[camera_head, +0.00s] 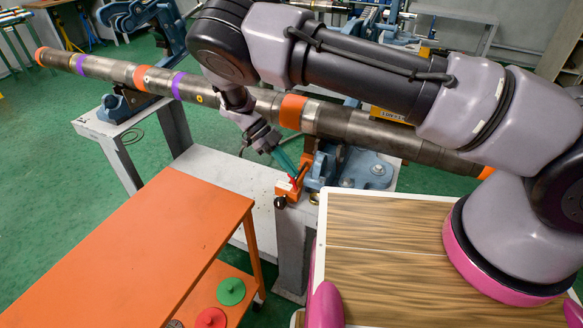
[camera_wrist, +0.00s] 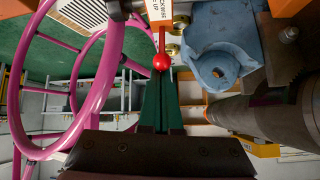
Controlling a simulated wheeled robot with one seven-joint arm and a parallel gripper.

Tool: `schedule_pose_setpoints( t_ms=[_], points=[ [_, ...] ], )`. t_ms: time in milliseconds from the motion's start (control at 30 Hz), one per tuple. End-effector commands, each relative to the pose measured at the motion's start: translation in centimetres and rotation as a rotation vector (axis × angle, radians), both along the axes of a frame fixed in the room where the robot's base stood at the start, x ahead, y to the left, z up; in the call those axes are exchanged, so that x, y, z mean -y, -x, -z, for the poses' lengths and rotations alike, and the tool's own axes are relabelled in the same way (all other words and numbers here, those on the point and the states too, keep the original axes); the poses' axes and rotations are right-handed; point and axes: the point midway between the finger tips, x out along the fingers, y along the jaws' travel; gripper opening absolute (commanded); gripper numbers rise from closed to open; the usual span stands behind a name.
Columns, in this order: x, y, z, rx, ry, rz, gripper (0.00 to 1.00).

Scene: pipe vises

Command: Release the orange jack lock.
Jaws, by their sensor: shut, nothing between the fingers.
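The orange jack lock (camera_head: 289,187) sits at the end of the grey stand, below the long pipe and beside a blue vise. In the wrist view its orange labelled plate (camera_wrist: 159,10) is partly cut off at the top. A red rod with a red ball knob (camera_wrist: 161,62) comes down from it. My gripper (camera_head: 281,157) has green fingers and points down at the lock. In the wrist view my gripper (camera_wrist: 160,78) is shut and empty, with its tips at or just behind the ball. I cannot tell whether they touch it.
The long pipe (camera_head: 335,120) runs across above the stand. The blue vise (camera_wrist: 220,40) is close on the right in the wrist view. An orange table (camera_head: 150,250) stands at the front left, a wood-topped surface (camera_head: 385,245) at the front right. Green floor (camera_head: 60,180) is open at left.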

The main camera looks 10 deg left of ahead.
Motion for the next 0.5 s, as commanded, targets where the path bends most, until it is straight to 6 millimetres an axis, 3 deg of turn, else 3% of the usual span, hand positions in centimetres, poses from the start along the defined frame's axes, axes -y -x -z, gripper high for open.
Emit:
schedule_pose_setpoints(
  t_ms=[500],
  points=[
    [-0.01,0.02,-0.48,0.000,-0.004,0.000,0.00]
  ],
)
